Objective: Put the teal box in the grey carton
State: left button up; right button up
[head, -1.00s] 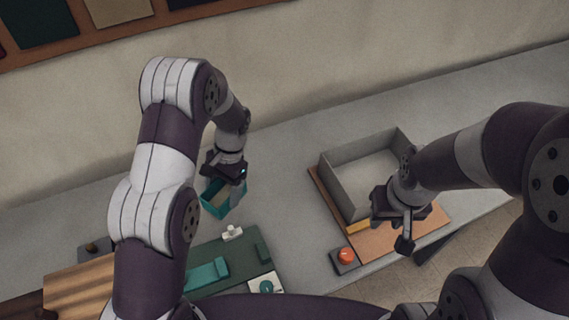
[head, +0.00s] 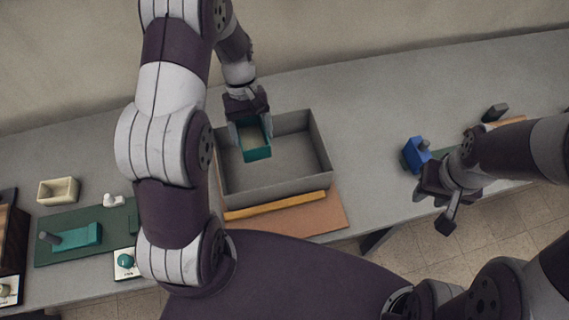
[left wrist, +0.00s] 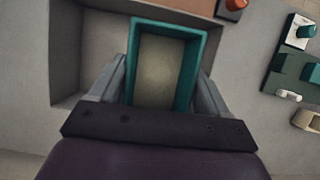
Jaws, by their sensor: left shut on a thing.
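The teal box (head: 257,152) is an open-topped box with a pale inside. My left gripper (head: 251,122) is shut on it, with a finger on either side. In the head view the box is over the left part of the grey carton (head: 318,150), within its rim outline. Whether it touches the carton floor, I cannot tell. In the left wrist view the teal box (left wrist: 133,60) sits between the fingers, with the carton (left wrist: 65,45) behind it. My right gripper (head: 447,205) is empty at the right; its jaw opening is not clear.
The carton stands on an orange-brown board with a yellow strip (head: 275,205). A blue object (head: 415,153) lies near my right gripper. A green mat (head: 75,240) with a teal block and a cream tray (head: 58,190) are at the left. The table behind the carton is clear.

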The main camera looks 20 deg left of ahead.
pick_arm(q)
jog(key=n, duration=0.1)
jog(key=n+t+h, duration=0.1)
jog(key=n, duration=0.1)
jog(key=shift+s+a+r, duration=0.1)
jog(key=shift+a, duration=0.3)
jog(key=n, duration=0.1)
jog(key=n+t, duration=0.1)
jog(key=shift+s+a+r+n+h+b, duration=0.1)
jog(key=shift+a+n+h+b, duration=0.2)
jog(key=shift+a+n, duration=0.1)
jog(key=shift+a+r+n+t, duration=0.1)
jog(key=shift+a+n+t, duration=0.25)
jog(key=shift+n, duration=0.55)
jog(key=shift+s+a+f+n, duration=0.15)
jog(key=shift+f+n, duration=0.15)
jog(key=shift+n, duration=0.1)
jog(key=p, duration=0.2)
send_over(256, 176)
jog(key=a, duration=0.2)
jog(key=f, duration=1.7)
jog(key=shift+w+d, duration=0.1)
jog(key=shift+w, duration=0.1)
jog(key=shift+w+f, duration=0.1)
jog(key=shift+f, duration=0.1)
jog(key=shift+f+b, duration=0.1)
jog(key=shift+b, duration=0.25)
